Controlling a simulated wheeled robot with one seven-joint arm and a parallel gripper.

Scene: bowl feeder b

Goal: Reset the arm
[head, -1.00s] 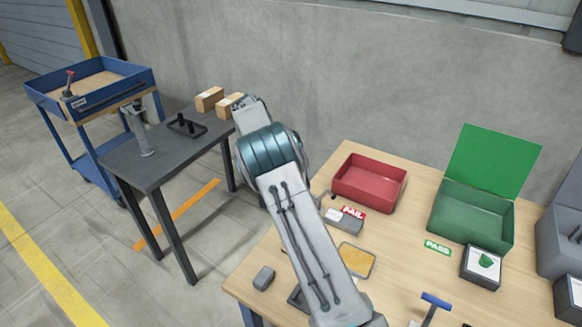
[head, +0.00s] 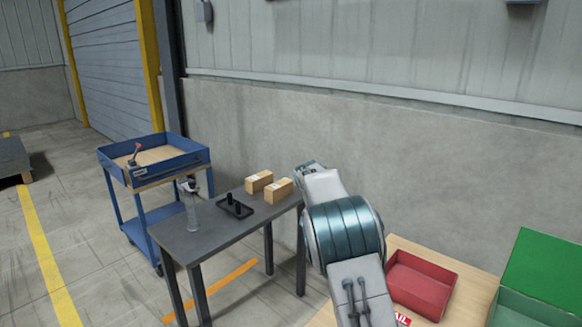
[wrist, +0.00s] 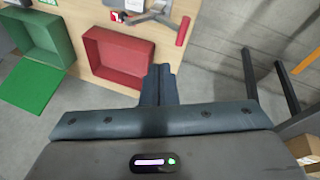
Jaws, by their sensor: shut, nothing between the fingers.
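My gripper (wrist: 158,84) shows in the wrist view with its two dark fingers together and nothing between them. Its tips are over the lower right edge of the red bin (wrist: 108,58) in that picture, apart from it as far as I can tell. In the head view my arm (head: 343,232) rises from the bottom, bent at a teal joint; the fingers are hidden there. The red bin (head: 421,284) stands just right of the arm.
The wooden table (head: 399,243) also carries a green bin (head: 530,309) with a raised lid. A dark table (head: 215,240) left of my arm holds two cardboard boxes (head: 268,185), a black tray (head: 237,209) and a grey handheld tool (head: 190,205). A blue cart (head: 153,165) stands beyond it.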

